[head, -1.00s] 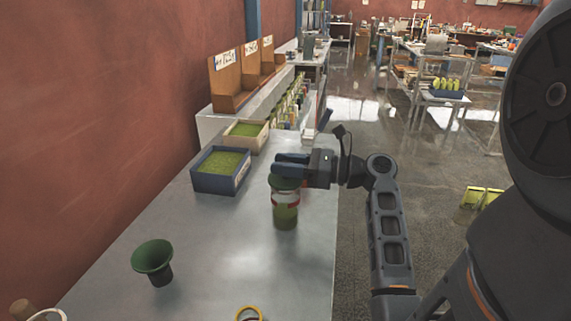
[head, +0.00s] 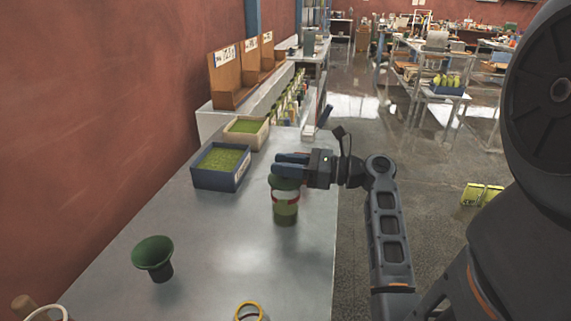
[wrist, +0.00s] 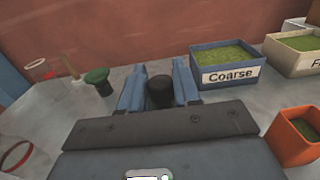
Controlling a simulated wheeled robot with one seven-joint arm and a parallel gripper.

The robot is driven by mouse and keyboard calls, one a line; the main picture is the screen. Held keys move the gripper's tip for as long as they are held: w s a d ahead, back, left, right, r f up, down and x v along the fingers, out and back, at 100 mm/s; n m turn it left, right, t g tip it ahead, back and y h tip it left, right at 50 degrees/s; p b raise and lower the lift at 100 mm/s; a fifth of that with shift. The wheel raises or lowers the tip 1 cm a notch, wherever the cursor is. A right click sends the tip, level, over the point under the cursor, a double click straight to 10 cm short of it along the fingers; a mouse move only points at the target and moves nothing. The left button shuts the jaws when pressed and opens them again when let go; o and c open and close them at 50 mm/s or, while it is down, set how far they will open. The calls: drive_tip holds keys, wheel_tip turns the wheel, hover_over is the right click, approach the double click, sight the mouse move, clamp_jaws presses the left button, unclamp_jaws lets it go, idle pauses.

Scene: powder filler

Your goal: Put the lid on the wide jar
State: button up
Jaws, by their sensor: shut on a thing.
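The wide jar (head: 286,208) stands upright on the metal bench in the head view, with green contents and a red and white band. The dark green lid (head: 285,184) is level at the jar's mouth; I cannot tell if it is fully seated. My gripper (head: 284,163) is above the jar, shut on the lid's knob. In the wrist view, the dark knob (wrist: 160,92) sits between the two blue fingers. The jar is hidden there behind my gripper.
A green funnel (head: 153,252) stands to the left. A blue box (head: 221,180) marked Coarse and a beige box (head: 246,145) hold green powder behind. A yellow ring (head: 260,306) lies in front. An orange box (wrist: 293,136) shows in the wrist view. The bench's right edge is near the jar.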

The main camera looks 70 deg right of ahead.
drive_tip(key=o, duration=1.1)
drive_tip(key=shift+s, duration=0.1)
drive_tip(key=s+b, duration=0.1)
drive_tip(key=s, duration=0.6)
drive_tip(key=shift+s+d, duration=0.3)
